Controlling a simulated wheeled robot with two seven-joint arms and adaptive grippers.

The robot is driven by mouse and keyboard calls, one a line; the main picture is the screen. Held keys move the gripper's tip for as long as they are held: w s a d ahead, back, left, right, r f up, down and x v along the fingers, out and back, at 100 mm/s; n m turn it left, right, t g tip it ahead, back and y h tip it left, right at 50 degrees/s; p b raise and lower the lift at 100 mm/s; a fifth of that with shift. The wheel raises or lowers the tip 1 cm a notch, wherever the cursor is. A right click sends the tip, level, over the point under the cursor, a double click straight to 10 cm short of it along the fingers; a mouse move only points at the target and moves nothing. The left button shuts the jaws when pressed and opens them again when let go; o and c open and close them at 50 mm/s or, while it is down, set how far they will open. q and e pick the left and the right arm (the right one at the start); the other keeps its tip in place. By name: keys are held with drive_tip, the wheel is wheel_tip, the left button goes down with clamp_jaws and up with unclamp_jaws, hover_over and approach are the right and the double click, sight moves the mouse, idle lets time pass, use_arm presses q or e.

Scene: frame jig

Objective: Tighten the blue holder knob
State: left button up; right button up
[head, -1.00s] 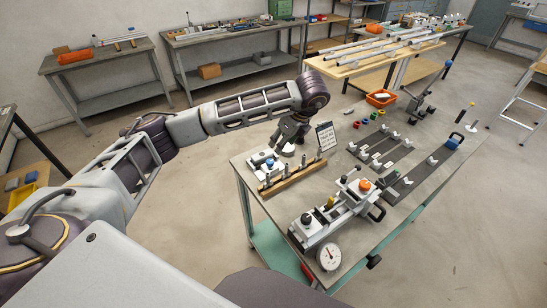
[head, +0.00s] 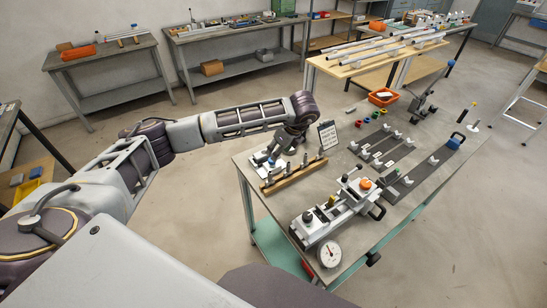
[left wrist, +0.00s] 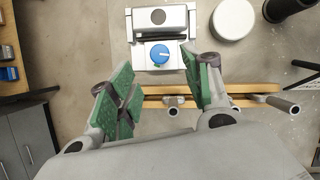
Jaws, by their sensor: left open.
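The blue holder knob (left wrist: 160,53) shows in the left wrist view as a round blue cap with a pale pointer line, on a small white-and-grey holder (left wrist: 145,22). In the head view the holder (head: 256,159) sits at the table's near left corner, with the knob (head: 271,162) partly hard to make out under my gripper. My left gripper (head: 279,150) is above the holder. In the left wrist view its green-padded fingers (left wrist: 161,80) are spread apart and empty, with the knob beyond and between them. My right gripper is not in view.
A wooden rack with upright metal pegs (head: 292,177) stands just in front of the holder. A sign (head: 327,135) stands behind right. A clamp fixture with a dial gauge (head: 330,253) fills the near table edge. Rails (head: 405,180) and an orange bin (head: 381,97) lie farther right.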

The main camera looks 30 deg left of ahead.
use_arm(q)
drive_tip(key=shift+p+x, duration=0.6)
drive_tip(key=shift+x, duration=3.05)
drive_tip(key=c, duration=1)
drive_tip(key=shift+c, duration=0.2)
